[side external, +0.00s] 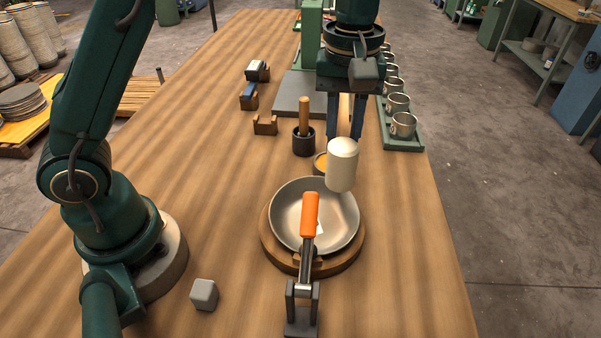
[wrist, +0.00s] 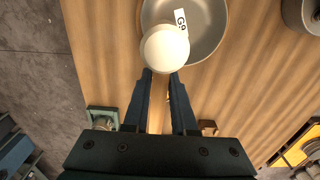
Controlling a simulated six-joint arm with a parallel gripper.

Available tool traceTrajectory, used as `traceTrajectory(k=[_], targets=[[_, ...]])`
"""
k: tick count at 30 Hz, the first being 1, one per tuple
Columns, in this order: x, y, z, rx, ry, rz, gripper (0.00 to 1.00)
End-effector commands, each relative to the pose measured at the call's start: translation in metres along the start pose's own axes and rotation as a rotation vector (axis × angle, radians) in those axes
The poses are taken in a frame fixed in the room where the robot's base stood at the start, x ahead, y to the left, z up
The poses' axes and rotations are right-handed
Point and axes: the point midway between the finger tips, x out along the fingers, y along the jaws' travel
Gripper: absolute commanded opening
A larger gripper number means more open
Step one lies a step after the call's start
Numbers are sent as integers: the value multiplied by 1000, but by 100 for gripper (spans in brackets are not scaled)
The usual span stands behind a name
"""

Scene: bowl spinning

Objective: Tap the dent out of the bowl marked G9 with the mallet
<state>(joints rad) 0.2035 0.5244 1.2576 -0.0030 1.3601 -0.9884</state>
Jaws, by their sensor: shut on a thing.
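The bowl (side external: 288,222) is a shallow grey metal dish on a round wooden base (side external: 272,254). Its white label reads G9 in the wrist view (wrist: 181,21). The orange-handled clamp (side external: 310,214) stands at its near side and crosses in front of it. My gripper (side external: 345,136) is shut on the mallet, with its fingers pointing down. The mallet's pale rounded head (side external: 342,166) hangs below the fingers, over the bowl's far right rim; it also shows in the wrist view (wrist: 165,48). I cannot tell whether it touches the bowl. I cannot make out a dent.
A dark cup (side external: 303,145) holding a wooden-handled tool and a small orange-filled tin (side external: 319,163) stand just beyond the bowl. A green tray (side external: 408,142) of metal cups lies at the right. A grey block (side external: 204,294) sits front left. The right front table is clear.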

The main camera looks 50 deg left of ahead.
Motion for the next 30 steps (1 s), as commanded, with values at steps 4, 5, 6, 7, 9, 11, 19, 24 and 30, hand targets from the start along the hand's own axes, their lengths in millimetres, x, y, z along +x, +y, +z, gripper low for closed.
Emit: traceTrajectory(k=[4,5,6,7,9,11,19,24,30], targets=[[33,-2,1,0,-6,-9,0],[42,-2,1,0,-6,-9,0],[54,-2,1,0,-6,-9,0],[62,-2,1,0,-6,-9,0],[59,0,0,0,0,1,0],[55,1,0,0,1,3,0],[19,1,-1,0,3,5,0],[8,0,0,0,1,2,0],[8,0,0,0,0,0,0]])
